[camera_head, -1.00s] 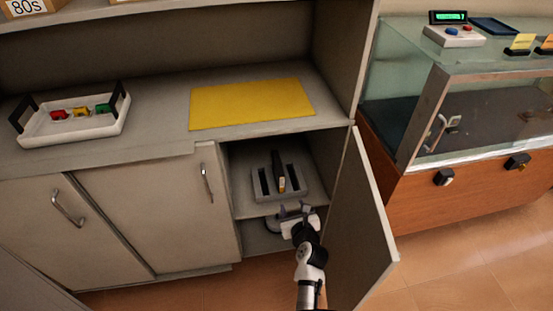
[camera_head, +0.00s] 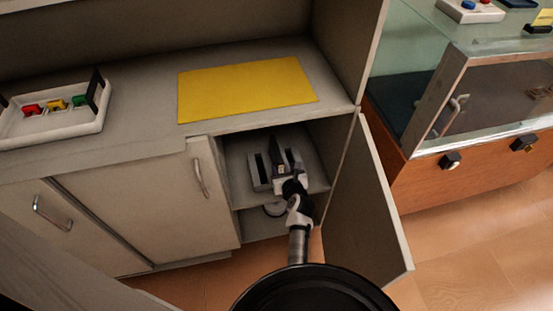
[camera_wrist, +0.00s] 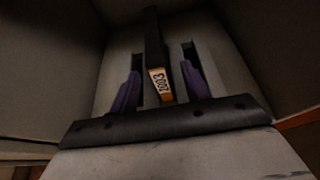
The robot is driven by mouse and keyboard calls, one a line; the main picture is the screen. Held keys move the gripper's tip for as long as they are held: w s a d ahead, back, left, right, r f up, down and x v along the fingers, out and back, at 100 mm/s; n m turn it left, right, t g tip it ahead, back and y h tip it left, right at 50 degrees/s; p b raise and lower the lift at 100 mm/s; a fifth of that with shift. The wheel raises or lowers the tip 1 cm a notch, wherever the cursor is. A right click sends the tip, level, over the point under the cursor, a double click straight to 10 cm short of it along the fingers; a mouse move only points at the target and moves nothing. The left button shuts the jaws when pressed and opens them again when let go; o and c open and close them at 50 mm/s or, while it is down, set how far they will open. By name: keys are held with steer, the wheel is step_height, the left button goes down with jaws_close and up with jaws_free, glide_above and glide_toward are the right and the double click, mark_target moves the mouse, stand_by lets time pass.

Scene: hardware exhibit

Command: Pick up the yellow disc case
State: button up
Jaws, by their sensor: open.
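A dark, narrow disc case with a yellow-orange label reading "2003" (camera_wrist: 160,84) stands upright in the middle of a grey slotted holder (camera_wrist: 217,73) inside the open cabinet. In the head view the case (camera_head: 281,168) is partly hidden by my gripper. My gripper (camera_wrist: 161,88) is open, with one finger on either side of the case's labelled end in the wrist view. Whether the fingers touch the case cannot be told. In the head view my gripper (camera_head: 286,170) reaches into the cabinet at the front of the holder (camera_head: 256,172).
The open cabinet door (camera_head: 365,205) stands just right of my arm. The closed doors (camera_head: 145,200) are on the left. Above are a yellow mat (camera_head: 245,85) and a white tray (camera_head: 55,125) with small coloured items. A glass display case (camera_head: 480,95) stands at right.

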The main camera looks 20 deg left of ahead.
mark_target(279, 161)
steer(key=shift+x, duration=3.05)
steer(key=shift+s+a, duration=0.1)
steer(key=shift+a, duration=0.1)
steer(key=shift+r, duration=0.1)
jaws_close()
